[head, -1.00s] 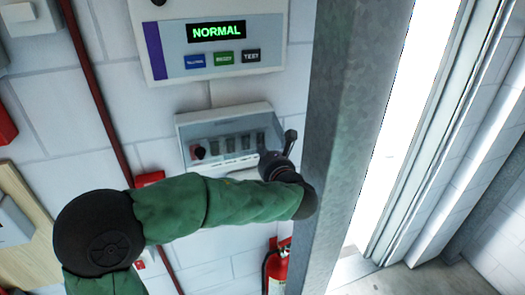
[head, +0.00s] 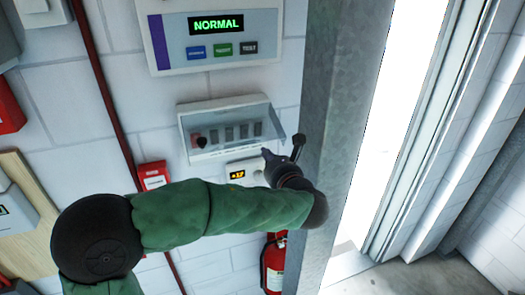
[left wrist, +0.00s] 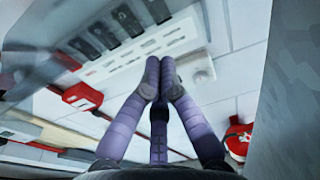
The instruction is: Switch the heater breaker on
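The breaker box (head: 187,136) is on the white wall under the panel reading NORMAL, with a clear cover over its front. Inside is a row of several dark breakers (head: 231,132), with a reddish switch (head: 198,142) at the left end. The labels are too small to read, so I cannot tell the heater breaker or lever positions. My left gripper (head: 267,154) is just below the box's lower right corner, apart from the breakers in the picture. In the left wrist view its purple fingers (left wrist: 160,75) meet at the tips with nothing visible between. My right gripper is not in view.
A small unit with an orange display (head: 237,175) is below the box. The NORMAL panel (head: 216,55) is above. A grey metal post (head: 340,120) stands close right of my left gripper. A red fire extinguisher (head: 273,264) is below, and a red box (head: 153,175) is left.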

